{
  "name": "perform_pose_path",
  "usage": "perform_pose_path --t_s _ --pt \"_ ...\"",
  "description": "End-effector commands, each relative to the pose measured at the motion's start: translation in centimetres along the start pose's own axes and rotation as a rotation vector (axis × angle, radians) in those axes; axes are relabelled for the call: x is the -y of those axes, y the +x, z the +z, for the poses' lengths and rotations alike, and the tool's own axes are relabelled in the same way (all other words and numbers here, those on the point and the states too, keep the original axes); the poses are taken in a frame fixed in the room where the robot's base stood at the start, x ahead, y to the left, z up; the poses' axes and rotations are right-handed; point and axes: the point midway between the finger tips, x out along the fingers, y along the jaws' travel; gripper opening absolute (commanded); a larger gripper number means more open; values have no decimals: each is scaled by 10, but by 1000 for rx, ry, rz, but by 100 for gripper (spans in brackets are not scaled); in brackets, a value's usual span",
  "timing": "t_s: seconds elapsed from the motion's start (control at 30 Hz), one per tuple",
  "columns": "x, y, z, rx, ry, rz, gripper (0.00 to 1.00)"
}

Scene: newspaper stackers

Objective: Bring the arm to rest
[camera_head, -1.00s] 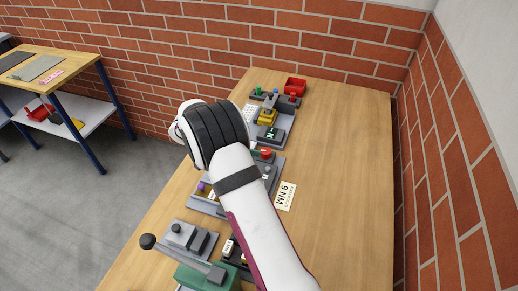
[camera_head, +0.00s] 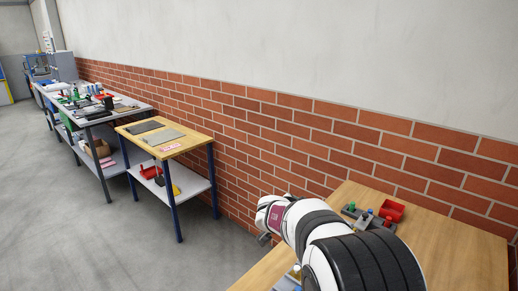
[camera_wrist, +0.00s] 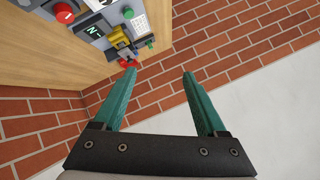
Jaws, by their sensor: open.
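My gripper (camera_wrist: 160,80) shows in the wrist view with its two green fingers spread apart and nothing between them. It is held in the air, facing the brick wall (camera_wrist: 240,60), with the near workbench (camera_wrist: 50,60) at the upper left of that view. In the head view my white and black arm reaches over the near wooden workbench (camera_head: 450,240) at the lower right. The gripper fingers are hidden there.
A red bin (camera_head: 391,210) and small devices stand at the bench's back. The wrist view shows a red button (camera_wrist: 64,13) and yellow part (camera_wrist: 118,36). A smaller table (camera_head: 190,140) and a longer loaded table (camera_head: 100,118) stand left. Grey floor is clear between.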

Motion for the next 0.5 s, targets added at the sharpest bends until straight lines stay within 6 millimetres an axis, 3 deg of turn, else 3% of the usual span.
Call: perform_pose_path --t_s 0.03,0.1,0.17,0.2,0.27,0.3,0.4,0.5 --pt "26 -33 -5 69 -10 -178 74" --pt "44 -91 14 248 -79 -391 74" --pt "30 -146 44 439 -175 -485 74" --pt "7 -176 64 558 -241 -494 74" --pt "-39 -214 90 719 -335 -452 74" --pt "-73 -235 103 808 -388 -397 74" --pt "-159 -274 121 967 -491 -206 74" --pt "-225 -299 124 1043 -542 -16 74"
